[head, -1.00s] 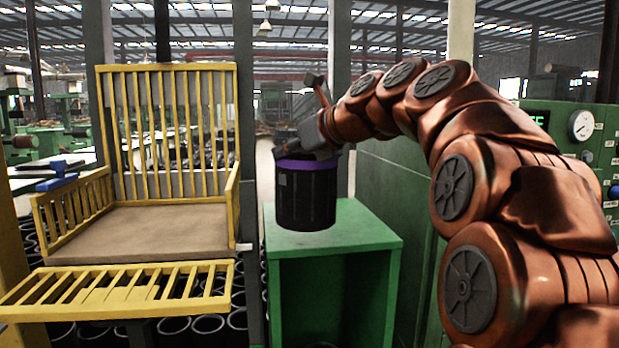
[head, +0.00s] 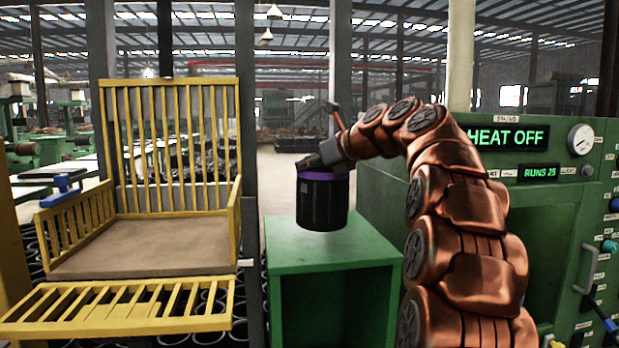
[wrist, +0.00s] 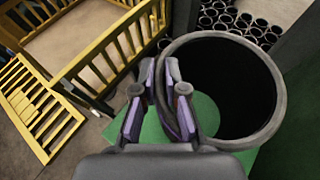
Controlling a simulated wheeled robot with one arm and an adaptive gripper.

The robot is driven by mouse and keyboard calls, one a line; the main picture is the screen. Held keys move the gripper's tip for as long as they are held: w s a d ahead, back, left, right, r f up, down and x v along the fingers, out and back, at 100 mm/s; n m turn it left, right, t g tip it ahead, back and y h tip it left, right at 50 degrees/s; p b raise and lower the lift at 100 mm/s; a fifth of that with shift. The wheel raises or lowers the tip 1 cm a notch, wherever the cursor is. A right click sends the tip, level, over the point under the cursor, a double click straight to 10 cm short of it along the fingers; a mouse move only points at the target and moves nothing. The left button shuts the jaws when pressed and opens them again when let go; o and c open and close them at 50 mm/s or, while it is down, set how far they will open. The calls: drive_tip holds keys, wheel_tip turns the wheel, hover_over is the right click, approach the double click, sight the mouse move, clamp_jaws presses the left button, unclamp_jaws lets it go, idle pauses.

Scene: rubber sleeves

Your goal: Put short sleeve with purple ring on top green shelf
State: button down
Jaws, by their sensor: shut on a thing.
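The short black sleeve with a purple ring (head: 322,207) stands upright over the top of the green shelf (head: 292,253). Its ring shows at its upper rim. I cannot tell whether its bottom touches the shelf top. My gripper (head: 308,164) is at the sleeve's upper left rim, shut on its wall. In the wrist view my gripper's fingers (wrist: 160,80) pinch the left side of the sleeve's round rim (wrist: 225,36). The sleeve's open inside is dark, with green shelf surface showing near the fingers (wrist: 204,112).
A yellow barred rack (head: 140,235) with a brown base stands left of the shelf. Many black sleeves lie on the floor (wrist: 230,20) behind and below. A green machine (head: 540,170) with a "HEAT OFF" display stands at the right. The shelf top's front is clear.

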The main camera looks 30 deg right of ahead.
drive_tip(key=shift+w+d+f, duration=0.2)
drive_tip(key=shift+f, duration=0.65)
drive_tip(key=shift+w+d+f, duration=0.15)
drive_tip(key=shift+d+f, duration=0.05)
drive_tip(key=shift+f, duration=0.6)
drive_tip(key=c, duration=1.2)
unclamp_jaws()
drive_tip(key=shift+f, duration=0.15)
drive_tip(key=b+v, duration=0.1)
drive_tip(key=v, duration=1.1)
drive_tip(key=shift+d, duration=0.1)
